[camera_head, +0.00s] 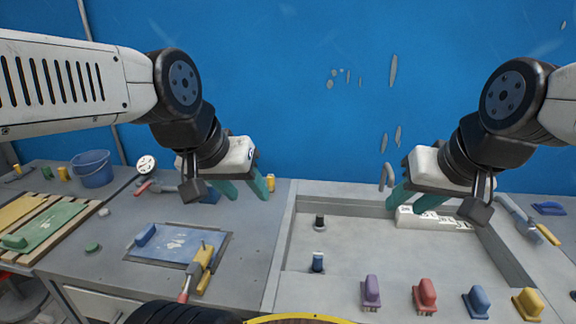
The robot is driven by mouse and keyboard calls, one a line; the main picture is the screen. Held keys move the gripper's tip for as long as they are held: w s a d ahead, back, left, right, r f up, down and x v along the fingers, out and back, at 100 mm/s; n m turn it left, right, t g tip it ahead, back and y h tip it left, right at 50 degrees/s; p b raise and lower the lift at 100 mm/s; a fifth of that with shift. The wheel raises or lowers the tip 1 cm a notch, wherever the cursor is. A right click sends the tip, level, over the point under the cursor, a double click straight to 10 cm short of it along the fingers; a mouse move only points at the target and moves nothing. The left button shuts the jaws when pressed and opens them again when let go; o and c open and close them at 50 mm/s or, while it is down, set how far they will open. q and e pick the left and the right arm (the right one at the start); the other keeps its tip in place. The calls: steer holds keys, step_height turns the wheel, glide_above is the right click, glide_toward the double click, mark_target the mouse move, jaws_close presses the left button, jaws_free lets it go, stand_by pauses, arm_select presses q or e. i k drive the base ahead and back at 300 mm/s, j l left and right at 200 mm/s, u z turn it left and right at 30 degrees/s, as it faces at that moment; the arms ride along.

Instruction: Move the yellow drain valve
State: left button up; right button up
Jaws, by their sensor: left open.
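A yellow handled piece (528,304), which looks like the yellow drain valve, stands upright at the right end of a row along the front of the pale mould tray (284,240). Purple (371,292), red (425,295) and blue (477,302) pieces of like shape stand left of it. My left gripper (246,190) is open and empty, above the bench left of the tray. My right gripper (412,198) has its teal fingers apart and looks empty, above the back of the tray. Both are well away from the yellow piece.
A black peg (319,223) and a dark blue peg (317,262) stand in the tray. A white block (440,219) lies at its back. A blue plate (172,244) and a yellow-handled tool (202,268) lie on the left bench. A blue bucket (91,168) stands far left.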

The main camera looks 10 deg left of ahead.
mark_target(542, 229)
steer(key=l+z, duration=0.15)
steer(key=l, duration=0.6)
steer(key=l+z, duration=0.1)
steer(key=l, duration=0.65)
steer(key=i, duration=0.05)
